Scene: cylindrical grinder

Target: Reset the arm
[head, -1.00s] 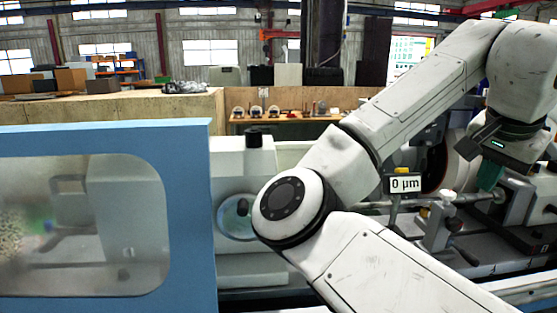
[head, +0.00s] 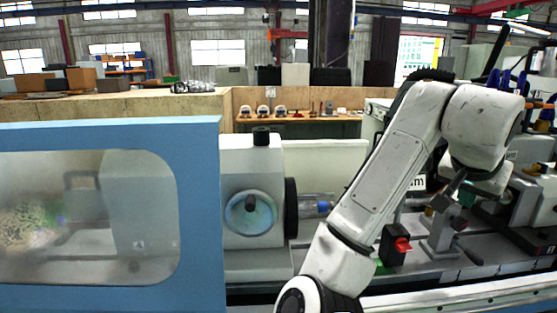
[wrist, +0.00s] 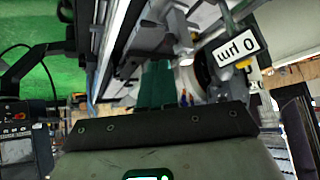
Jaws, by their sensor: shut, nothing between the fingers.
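My gripper (wrist: 157,88) shows in the wrist view as green fingers beyond a dark bracket; they are shut and empty. A gauge display reading 0 µm (wrist: 236,54) is right of the fingers in the wrist view, upside down. In the head view my forearm covers most of it.
The blue sliding door (head: 205,220) with its window covers the left of the grinder. A round dial (head: 250,213) and a part with a blue end (head: 318,205) are in the middle. A red switch (head: 402,245) and a clamp (head: 440,235) stand close to my arm.

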